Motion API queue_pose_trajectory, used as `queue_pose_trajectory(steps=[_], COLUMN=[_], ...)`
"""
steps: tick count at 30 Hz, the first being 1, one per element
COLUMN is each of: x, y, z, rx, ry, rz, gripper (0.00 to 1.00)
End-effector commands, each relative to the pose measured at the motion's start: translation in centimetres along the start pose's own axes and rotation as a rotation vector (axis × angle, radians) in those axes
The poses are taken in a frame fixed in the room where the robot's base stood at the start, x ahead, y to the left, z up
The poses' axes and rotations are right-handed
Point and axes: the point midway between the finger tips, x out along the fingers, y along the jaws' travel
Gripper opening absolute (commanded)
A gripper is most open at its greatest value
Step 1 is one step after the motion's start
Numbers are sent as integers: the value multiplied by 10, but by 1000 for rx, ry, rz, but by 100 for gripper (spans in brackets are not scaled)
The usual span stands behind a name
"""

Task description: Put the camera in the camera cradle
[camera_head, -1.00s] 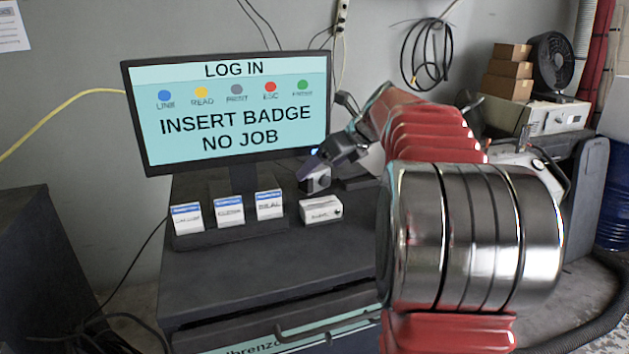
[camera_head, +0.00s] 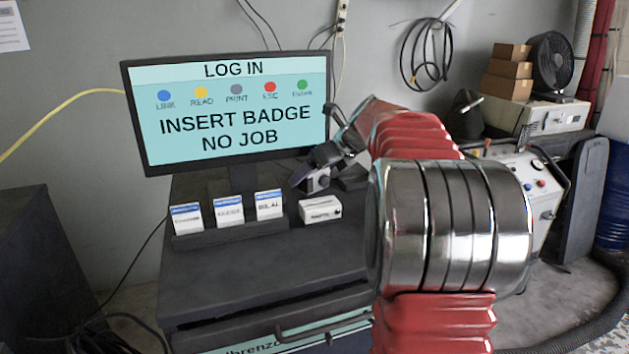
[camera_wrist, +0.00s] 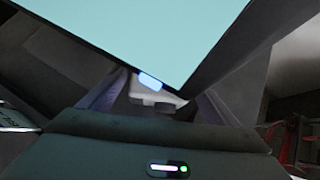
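The camera (camera_head: 318,181), a small grey-white block with a dark round lens, sits on the dark bench top below the monitor's right side. In the wrist view the camera (camera_wrist: 150,97) shows pale, with a blue light and a dark part, between the fingertips. My gripper (camera_head: 313,173) reaches down at it, with one purple-grey finger at its left and the other behind it. In the wrist view my gripper (camera_wrist: 163,95) is open, its fingers on either side of the camera; contact cannot be made out. I cannot clearly pick out the cradle; a dark base lies behind my gripper.
The monitor (camera_head: 230,112) stands close behind my gripper and fills the top of the wrist view. A white labelled box (camera_head: 320,210) lies in front of the camera. A dark rack (camera_head: 231,232) holds three white cards to the left. The bench front is clear.

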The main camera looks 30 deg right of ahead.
Motion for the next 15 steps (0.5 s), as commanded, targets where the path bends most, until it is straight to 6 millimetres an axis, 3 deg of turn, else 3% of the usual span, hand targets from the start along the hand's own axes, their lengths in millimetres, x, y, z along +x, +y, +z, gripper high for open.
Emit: queue_pose_trajectory(steps=[15], x=[0], y=[0], z=[0], rx=[0], ry=[0], rz=[0], gripper=[47])
